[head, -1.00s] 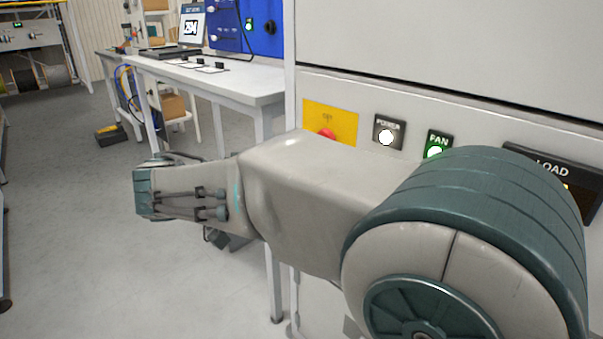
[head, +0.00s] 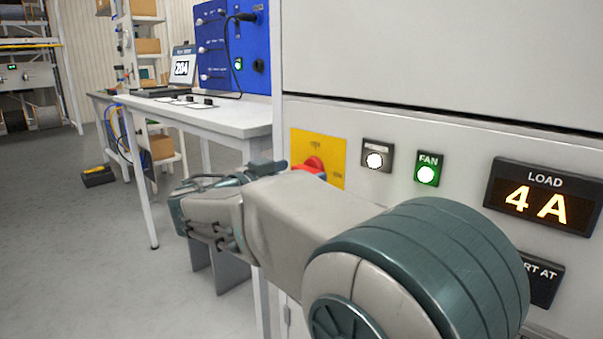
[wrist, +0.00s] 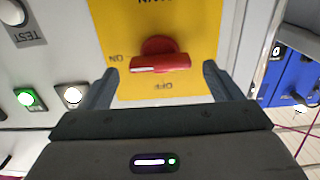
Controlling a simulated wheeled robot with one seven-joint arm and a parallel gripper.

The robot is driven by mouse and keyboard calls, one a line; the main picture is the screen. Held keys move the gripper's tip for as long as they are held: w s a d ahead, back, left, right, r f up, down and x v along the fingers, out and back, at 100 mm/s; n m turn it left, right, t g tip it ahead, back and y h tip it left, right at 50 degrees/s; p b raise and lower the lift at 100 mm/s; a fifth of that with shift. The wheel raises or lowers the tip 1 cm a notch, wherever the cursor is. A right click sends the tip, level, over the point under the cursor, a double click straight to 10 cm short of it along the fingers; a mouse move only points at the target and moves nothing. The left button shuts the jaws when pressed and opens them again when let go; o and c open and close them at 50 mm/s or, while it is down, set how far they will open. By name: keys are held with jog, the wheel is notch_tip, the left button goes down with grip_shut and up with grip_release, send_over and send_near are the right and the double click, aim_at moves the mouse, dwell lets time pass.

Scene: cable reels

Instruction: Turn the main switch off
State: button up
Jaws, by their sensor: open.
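The main switch is a red rotary handle (wrist: 160,62) on a yellow plate (wrist: 197,30). In the wrist view its bar lies level, in line with the "ON" mark at the left; the "OFF" mark is below it, upside down. In the head view the red handle (head: 314,164) shows on the yellow plate (head: 333,155), partly hidden behind my arm. My gripper (wrist: 163,82) is open, one finger to each side of the handle with gaps between. In the head view its fingers (head: 268,168) are close to the plate, partly hidden.
On the panel beside the plate are a white lit lamp (head: 375,160), a green FAN lamp (head: 426,174) and a LOAD display (head: 543,197) reading 4 A. A white bench (head: 215,117) with a blue panel (head: 225,45) stands at the left.

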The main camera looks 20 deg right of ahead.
jog(key=shift+x, duration=1.1)
jog(key=c, duration=1)
